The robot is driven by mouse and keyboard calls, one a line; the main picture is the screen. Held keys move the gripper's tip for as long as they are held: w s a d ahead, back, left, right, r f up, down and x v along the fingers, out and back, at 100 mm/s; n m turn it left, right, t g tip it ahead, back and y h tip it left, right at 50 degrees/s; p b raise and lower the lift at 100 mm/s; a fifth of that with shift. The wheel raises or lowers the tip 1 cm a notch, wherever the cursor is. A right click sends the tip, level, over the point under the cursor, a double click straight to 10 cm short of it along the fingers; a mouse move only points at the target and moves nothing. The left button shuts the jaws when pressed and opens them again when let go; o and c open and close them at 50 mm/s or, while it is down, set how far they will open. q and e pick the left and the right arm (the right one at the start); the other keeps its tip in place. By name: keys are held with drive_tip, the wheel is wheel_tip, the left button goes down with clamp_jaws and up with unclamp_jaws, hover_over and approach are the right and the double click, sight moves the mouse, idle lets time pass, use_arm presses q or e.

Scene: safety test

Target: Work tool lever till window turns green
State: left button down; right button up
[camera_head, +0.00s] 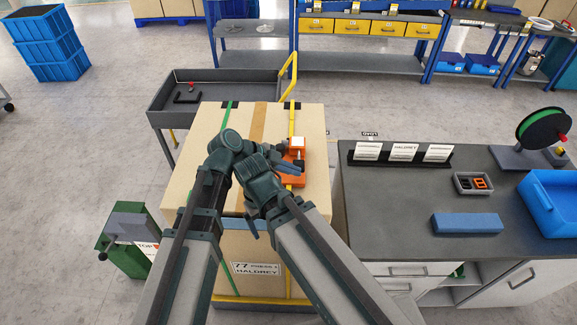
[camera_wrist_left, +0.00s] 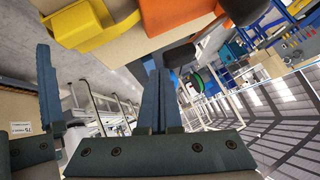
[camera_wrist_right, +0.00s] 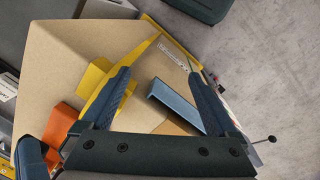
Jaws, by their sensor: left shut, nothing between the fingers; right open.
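The orange strap tool (camera_head: 294,178) sits on the yellow strap (camera_head: 291,120) on top of the carton (camera_head: 203,125). A pale patch (camera_head: 297,142) shows on its top; I see no green there, and the window is too small to make out surely. My left gripper (camera_wrist_left: 152,62) is shut and empty beside the tool, with a black knob (camera_wrist_left: 180,52) close to its fingertips; I cannot tell if they touch. My right gripper (camera_wrist_right: 158,75) is open and empty over the carton's near side, beside the strap. My arms hide part of the carton top.
A green strap (camera_head: 226,118) circles the carton's left side. A blue edge guard (camera_wrist_right: 172,103) sits on its near edge. A grey bench (camera_head: 385,215) stands close on the right, a grey cart (camera_head: 232,78) behind, and a green box (camera_head: 118,245) at front left.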

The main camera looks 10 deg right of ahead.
use_arm(q)
drive_tip(key=p+v, duration=0.5)
drive_tip(key=v, duration=0.5)
drive_tip(key=shift+s, duration=0.35)
use_arm(e)
wheel_tip(320, 180, up, 7)
drive_tip(key=shift+f, duration=0.2)
use_arm(q)
drive_tip(key=shift+a, duration=0.15)
use_arm(e)
drive_tip(key=shift+a, duration=0.1)
